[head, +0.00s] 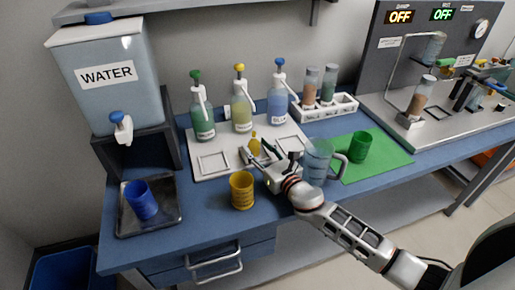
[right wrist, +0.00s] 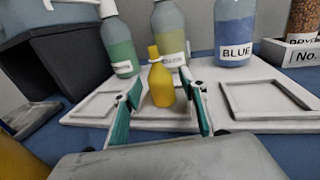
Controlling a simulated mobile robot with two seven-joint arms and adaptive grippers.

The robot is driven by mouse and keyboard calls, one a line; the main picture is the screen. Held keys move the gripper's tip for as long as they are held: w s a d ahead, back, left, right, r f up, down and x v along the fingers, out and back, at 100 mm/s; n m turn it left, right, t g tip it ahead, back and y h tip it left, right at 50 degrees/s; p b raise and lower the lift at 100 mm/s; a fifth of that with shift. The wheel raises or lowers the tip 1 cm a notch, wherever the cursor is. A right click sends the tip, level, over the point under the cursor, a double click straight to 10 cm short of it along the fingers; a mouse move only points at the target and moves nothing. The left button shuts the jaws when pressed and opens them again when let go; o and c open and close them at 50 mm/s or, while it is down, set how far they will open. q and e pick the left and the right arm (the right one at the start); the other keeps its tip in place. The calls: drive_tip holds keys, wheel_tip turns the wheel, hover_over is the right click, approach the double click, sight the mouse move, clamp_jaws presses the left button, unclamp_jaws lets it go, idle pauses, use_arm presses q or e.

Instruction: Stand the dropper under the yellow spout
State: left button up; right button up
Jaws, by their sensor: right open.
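The dropper is a small yellow bottle with a narrow nozzle (head: 254,145). It stands upright on the white board (head: 196,177), in front of the middle dispenser bottle with the yellow spout (head: 241,113). My right gripper (head: 258,153) is open, low over the board. In the right wrist view, the dropper (right wrist: 161,84) stands between its two teal-padded fingers (right wrist: 162,108), with gaps visible on both sides. The gripper partly hides the board's middle. My left gripper is not in view.
Green-spout (head: 202,116) and blue-spout (head: 278,100) bottles flank the yellow one. A yellow cup (head: 242,190) and a clear jug (head: 317,163) stand close to my right gripper and forearm. A green cup (head: 359,147) sits on a green mat (head: 392,150); a blue cup (head: 141,200) is at left.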

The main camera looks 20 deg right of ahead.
drive_tip(key=shift+s+r, duration=0.15)
drive_tip(key=v, duration=1)
drive_tip(key=shift+s, duration=0.15)
drive_tip(key=shift+s+d, duration=0.25)
drive_tip(key=shift+s, duration=0.4)
drive_tip(key=shift+s, duration=0.1)
